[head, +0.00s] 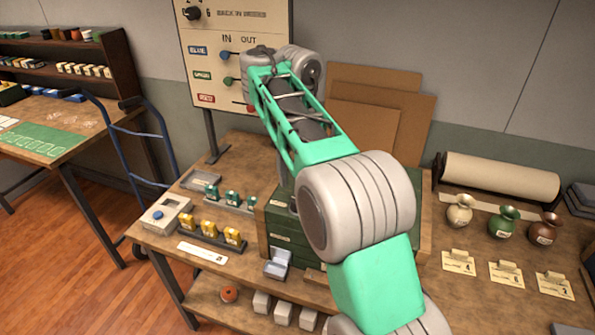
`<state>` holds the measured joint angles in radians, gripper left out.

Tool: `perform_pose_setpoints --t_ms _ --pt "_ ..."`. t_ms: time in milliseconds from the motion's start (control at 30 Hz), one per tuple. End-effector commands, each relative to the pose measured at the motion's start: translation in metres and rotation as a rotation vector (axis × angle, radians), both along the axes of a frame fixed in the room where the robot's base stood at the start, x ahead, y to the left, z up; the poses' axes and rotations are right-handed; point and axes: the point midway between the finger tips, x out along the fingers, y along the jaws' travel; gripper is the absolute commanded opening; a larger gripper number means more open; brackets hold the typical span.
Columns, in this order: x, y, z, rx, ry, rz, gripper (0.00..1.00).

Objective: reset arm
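My arm (300,120) rises from the bottom right of the head view, with green links and grey joints. It bends over the middle of the wooden workbench (190,240) and reaches up in front of the sign board (215,55). The far joint (285,65) overlaps the board's right part in the picture; I cannot tell whether they touch. My gripper does not show; the arm may hide it. The arm covers part of a dark green drawer box (285,240) on the bench.
Yellow blocks on a rack (212,232), a grey box with a blue button (165,213) and small green items (233,198) stand left. Three vases (502,222), cards (505,273) and a paper roll (500,178) are right. A blue hand truck (165,145) stands left of the bench.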

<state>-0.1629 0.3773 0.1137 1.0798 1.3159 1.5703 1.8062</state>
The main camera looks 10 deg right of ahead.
Motion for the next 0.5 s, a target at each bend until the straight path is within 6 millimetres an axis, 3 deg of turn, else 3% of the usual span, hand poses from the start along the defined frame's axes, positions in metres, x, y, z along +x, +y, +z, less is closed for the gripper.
perform_pose_setpoints --t_ms 167,267,367,500 --pt "-0.001 -0.001 0.001 -0.004 -0.001 0.017 0.59" --pt "-0.012 -0.014 0.006 -0.036 0.002 0.167 0.59" --pt "-0.035 -0.037 0.010 -0.102 0.014 0.515 0.59" --pt "-0.074 -0.064 0.004 -0.199 0.043 1.167 0.59"
